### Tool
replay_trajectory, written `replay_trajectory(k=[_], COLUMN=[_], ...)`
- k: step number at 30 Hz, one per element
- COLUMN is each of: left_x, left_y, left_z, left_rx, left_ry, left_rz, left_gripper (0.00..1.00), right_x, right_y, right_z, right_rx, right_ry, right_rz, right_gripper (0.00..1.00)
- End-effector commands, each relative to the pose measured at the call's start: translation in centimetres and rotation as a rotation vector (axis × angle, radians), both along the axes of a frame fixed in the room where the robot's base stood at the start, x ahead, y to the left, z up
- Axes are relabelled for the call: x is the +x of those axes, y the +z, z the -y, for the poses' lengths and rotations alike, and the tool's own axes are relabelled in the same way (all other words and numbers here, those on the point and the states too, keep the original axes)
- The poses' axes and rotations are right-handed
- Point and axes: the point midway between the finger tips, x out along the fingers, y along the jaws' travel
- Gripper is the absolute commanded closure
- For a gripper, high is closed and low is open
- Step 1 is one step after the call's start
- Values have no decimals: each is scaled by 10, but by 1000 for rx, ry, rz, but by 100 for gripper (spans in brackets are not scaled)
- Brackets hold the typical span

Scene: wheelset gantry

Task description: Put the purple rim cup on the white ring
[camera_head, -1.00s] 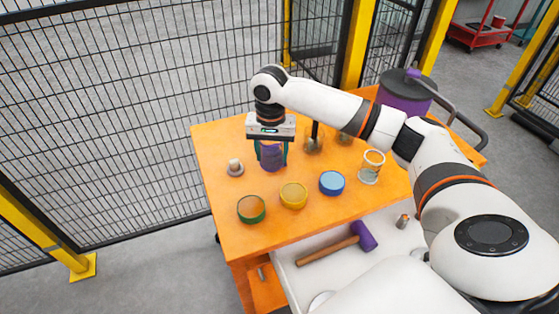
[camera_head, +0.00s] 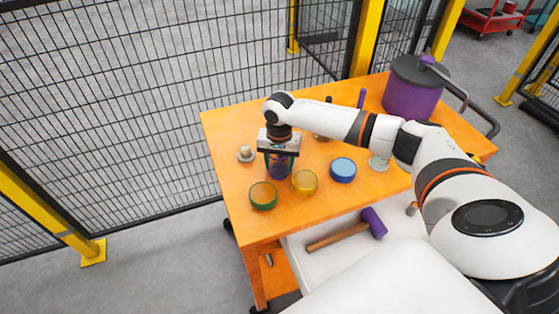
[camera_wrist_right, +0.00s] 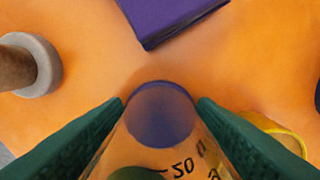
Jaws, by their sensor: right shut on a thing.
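My right gripper (camera_head: 279,160) is shut on a clear cup with purple (camera_head: 279,170), seen hanging between its fingers. In the wrist view the cup (camera_wrist_right: 161,115) sits between two green fingers, with a purple disc at its far end and black markings on its side. I cannot tell whether it touches the table. A pale piece that looks like the white ring (camera_head: 378,163) lies to the right of the blue round piece, partly hidden by my right arm. My left gripper is not in view.
On the orange table (camera_head: 225,130) stand green (camera_head: 263,196), yellow (camera_head: 305,182) and blue (camera_head: 343,170) round pieces close by. A grey ring with a knob (camera_head: 246,154) is left of the cup. A purple block (camera_wrist_right: 170,18) lies beyond it. A mallet (camera_head: 340,236) lies in front.

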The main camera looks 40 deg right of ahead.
Motion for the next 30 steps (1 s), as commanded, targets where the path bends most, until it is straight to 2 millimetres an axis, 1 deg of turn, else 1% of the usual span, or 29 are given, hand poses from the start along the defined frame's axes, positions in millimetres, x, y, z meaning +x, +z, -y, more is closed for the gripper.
replay_trajectory(k=[8, 9, 11, 12, 13, 23, 26, 30], left_x=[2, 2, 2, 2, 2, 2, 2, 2], left_y=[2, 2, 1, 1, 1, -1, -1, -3], left_z=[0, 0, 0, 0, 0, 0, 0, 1], left_rx=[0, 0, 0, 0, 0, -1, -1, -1], left_ry=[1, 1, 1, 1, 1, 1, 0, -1], left_rz=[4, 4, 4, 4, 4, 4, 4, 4], left_gripper=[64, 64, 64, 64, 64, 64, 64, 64], right_x=[0, 0, 0, 0, 0, 0, 1, 1], right_y=[-1, -2, -2, -2, -2, 1, 13, 40], right_z=[0, 0, 0, 0, 0, 0, 0, 0], right_rx=[0, -1, -1, -1, -1, 0, 0, 1], right_ry=[0, 0, 0, 0, 0, 1, 0, 0], right_rz=[0, 1, 1, 1, 1, 1, 3, 5], right_gripper=[70, 44, 34, 27, 25, 25, 25, 25])
